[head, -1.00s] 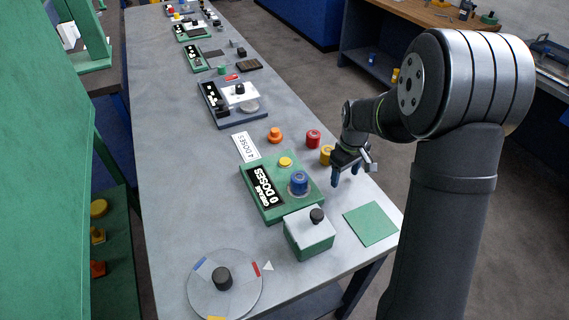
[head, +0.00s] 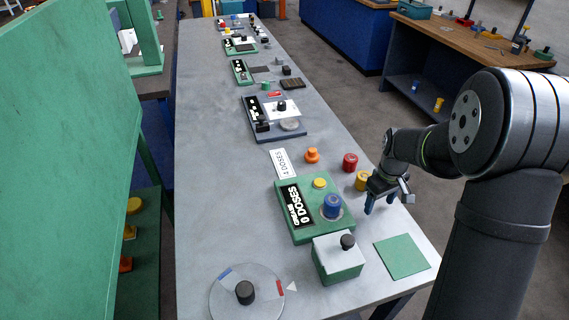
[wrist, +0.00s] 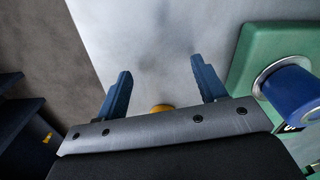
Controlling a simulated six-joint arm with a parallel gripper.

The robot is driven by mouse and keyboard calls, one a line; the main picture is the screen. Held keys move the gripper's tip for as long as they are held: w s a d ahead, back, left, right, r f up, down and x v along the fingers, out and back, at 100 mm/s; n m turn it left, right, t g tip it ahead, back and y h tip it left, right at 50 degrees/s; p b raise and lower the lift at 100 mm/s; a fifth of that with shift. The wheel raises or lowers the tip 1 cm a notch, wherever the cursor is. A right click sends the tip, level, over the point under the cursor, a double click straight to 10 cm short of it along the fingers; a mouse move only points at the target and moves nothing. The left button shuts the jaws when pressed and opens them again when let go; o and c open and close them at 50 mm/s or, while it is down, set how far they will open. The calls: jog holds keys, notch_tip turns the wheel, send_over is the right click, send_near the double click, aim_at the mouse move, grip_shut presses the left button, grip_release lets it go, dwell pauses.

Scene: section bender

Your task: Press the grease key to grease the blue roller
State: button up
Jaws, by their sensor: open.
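The green grease unit (head: 287,222) stands on the grey bench with a black panel reading "0 DOSES" and "GREASE". A yellow key (head: 319,183) is on its top near the far edge; I take it as the grease key. The blue roller (head: 332,206) stands upright in a round seat on the unit; it also shows in the wrist view (wrist: 290,92). A white card (head: 285,163) behind the unit reads "4 DOSES". My gripper (head: 380,203) is open and empty, to the right of the unit. Its two blue fingers are apart in the wrist view (wrist: 161,72).
Orange (head: 312,155), red (head: 350,162) and yellow (head: 362,180) rollers stand behind the unit and my gripper. In front are a green box with a black knob (head: 338,262), a green mat (head: 402,257) and a dial disc (head: 232,300). The bench's right edge is close.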

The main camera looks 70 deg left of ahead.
jog(key=shift+c, duration=0.2)
grip_shut()
dwell(0.3)
dwell(1.4)
